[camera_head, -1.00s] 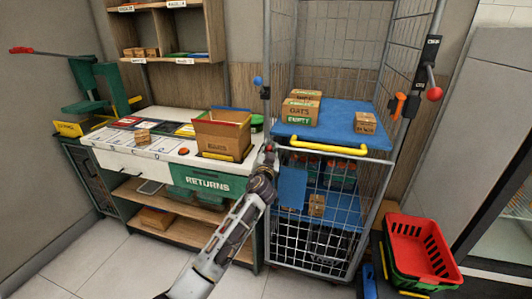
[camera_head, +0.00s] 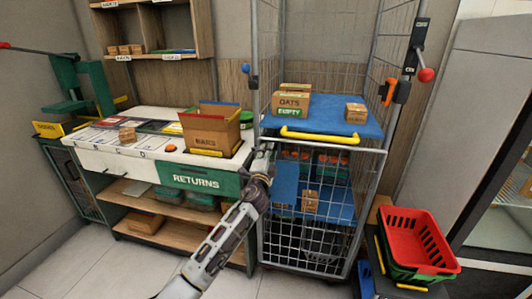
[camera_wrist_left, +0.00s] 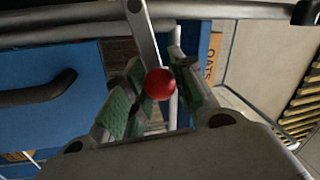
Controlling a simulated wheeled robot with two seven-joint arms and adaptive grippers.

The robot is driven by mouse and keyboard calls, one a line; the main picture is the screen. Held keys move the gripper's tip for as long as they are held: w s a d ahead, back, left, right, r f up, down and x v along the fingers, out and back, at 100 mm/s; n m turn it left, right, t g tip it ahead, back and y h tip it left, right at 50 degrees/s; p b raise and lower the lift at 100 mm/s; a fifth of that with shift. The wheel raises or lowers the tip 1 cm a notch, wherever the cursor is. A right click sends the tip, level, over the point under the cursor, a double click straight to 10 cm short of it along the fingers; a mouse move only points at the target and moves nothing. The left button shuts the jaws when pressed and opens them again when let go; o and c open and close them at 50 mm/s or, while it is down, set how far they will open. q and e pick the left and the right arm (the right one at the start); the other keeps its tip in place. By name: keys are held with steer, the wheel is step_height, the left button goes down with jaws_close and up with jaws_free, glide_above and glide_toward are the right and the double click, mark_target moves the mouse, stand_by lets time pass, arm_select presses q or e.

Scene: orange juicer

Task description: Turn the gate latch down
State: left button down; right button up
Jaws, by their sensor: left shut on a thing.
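The gate latch (camera_wrist_left: 160,84) is a grey lever with a red ball knob. In the left wrist view it lies between the green-padded fingers of my left gripper (camera_wrist_left: 156,92), which is shut on it. In the head view my left gripper (camera_head: 263,160) is at the front left corner of the wire cage trolley (camera_head: 384,172), beside the gate's upper left edge. The latch is hidden there behind the gripper. My right gripper is not in view.
The cage has a blue shelf (camera_head: 345,107) with boxes and a yellow bar (camera_head: 320,135) in front. The returns counter (camera_head: 100,155) stands close on the left. A red basket (camera_head: 413,238) sits at the right. A blue knob (camera_head: 245,68) is on the left post.

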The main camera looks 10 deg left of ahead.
arm_select(q)
steer(key=shift+d+f+m+h, duration=0.15)
steer(key=shift+f+m+h, duration=0.6)
steer(key=shift+m, duration=0.85)
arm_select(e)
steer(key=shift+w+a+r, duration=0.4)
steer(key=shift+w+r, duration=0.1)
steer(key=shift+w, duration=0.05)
arm_select(q)
steer(key=shift+f, duration=0.2)
steer(key=c, duration=1.1)
jaws_free()
steer(key=shift+c, duration=0.2)
steer(key=shift+r, duration=0.1)
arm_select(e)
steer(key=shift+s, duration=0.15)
arm_select(q)
steer(key=shift+s, duration=0.15)
steer(key=v, duration=1.1)
steer(key=shift+s, duration=0.35)
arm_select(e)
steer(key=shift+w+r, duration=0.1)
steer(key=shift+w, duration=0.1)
